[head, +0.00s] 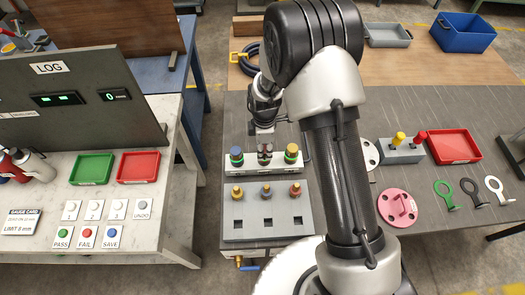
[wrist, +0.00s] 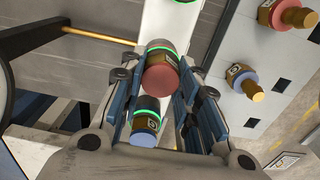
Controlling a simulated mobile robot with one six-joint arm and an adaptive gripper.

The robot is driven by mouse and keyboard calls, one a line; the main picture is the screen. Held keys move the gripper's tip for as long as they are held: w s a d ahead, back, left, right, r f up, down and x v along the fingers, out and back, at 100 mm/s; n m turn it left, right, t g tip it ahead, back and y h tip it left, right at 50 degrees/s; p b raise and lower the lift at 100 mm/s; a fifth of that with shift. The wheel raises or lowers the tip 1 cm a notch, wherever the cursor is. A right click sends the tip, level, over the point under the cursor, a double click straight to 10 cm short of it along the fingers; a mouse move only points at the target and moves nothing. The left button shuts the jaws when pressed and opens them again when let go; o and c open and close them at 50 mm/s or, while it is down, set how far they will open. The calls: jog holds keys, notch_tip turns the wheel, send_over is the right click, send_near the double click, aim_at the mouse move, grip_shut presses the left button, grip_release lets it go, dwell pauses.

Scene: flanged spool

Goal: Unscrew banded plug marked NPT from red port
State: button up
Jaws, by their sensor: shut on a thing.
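In the head view, my gripper (head: 265,140) reaches down over the middle of the pale port block (head: 226,168). In the wrist view, its two fingers (wrist: 160,85) are shut on a red-topped plug (wrist: 163,80) with a brass hex body and a glowing green ring behind it. The hex carries a small dark mark, too small to read. The plug appears seated at the middle port, though the fingers hide part of it. A blue-topped plug (wrist: 147,120) sits close beside it, and in the head view it is on the block's left end (head: 237,154).
A pink flanged part (head: 397,208) and a red tray (head: 454,146) lie to the right.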

jog(key=n+b, duration=0.1)
jog(key=n, duration=0.4)
jog(key=shift+n, duration=0.3)
jog(key=n, duration=0.6)
jog(key=shift+r, duration=0.1)
jog(key=o, duration=1.3)
jog(key=shift+c, duration=0.2)
